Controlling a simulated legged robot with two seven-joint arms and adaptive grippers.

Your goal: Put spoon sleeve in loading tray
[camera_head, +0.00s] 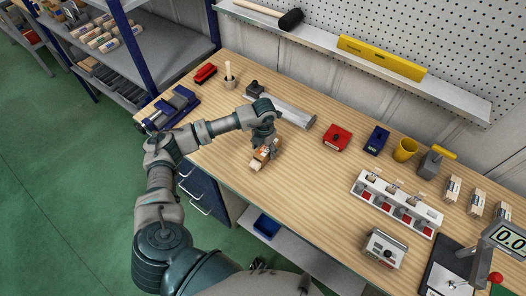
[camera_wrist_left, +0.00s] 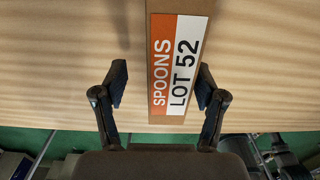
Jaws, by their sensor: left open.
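The spoon sleeve (camera_head: 257,163) is a small brown box lying on the wooden bench. In the left wrist view the sleeve (camera_wrist_left: 177,60) has an orange and white label reading "SPOONS LOT 52". My left gripper (camera_head: 264,147) is over the sleeve. In the wrist view the open fingers of my left gripper (camera_wrist_left: 161,84) stand on either side of it, with a gap at the left finger and a much smaller one at the right. A long grey metal tray-like piece (camera_head: 291,112) lies behind the gripper; I cannot tell surely if it is the loading tray. My right gripper is not in view.
A red box (camera_head: 337,138), a blue box (camera_head: 377,140) and a yellow cup (camera_head: 405,150) stand to the right. A white fixture (camera_head: 397,204) with red parts lies nearer the right front. A blue holder (camera_head: 172,108) stands at the left end. The bench front-centre is clear.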

